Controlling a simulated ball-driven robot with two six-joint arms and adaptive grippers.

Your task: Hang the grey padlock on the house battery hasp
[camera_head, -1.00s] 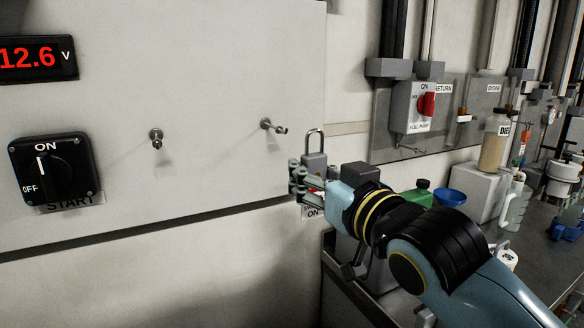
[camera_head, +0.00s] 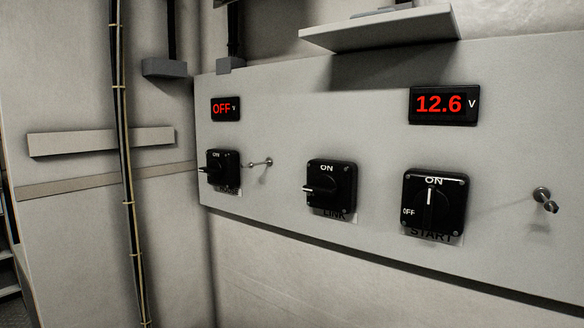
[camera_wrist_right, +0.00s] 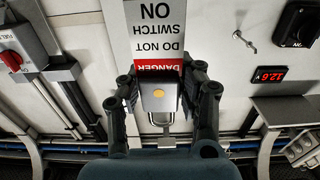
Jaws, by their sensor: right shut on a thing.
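The grey padlock (camera_wrist_right: 158,98) is between the fingers of my right gripper (camera_wrist_right: 161,82) in the right wrist view. The gripper is shut on its body, and the shackle (camera_wrist_right: 161,119) shows on the near side. A danger tag (camera_wrist_right: 157,30), upside down in this view, extends from it. In the head view, a small metal hasp (camera_head: 262,162) juts from the panel beside the leftmost rotary switch (camera_head: 223,168). That switch's label is too small to read. The hasp is empty. Neither gripper shows in the head view.
The grey panel (camera_head: 380,110) also carries a link switch (camera_head: 330,187), a start switch (camera_head: 435,203) and another metal peg (camera_head: 545,201) at right. A shelf (camera_head: 380,28) juts out above. A cable (camera_head: 127,165) runs down the left wall.

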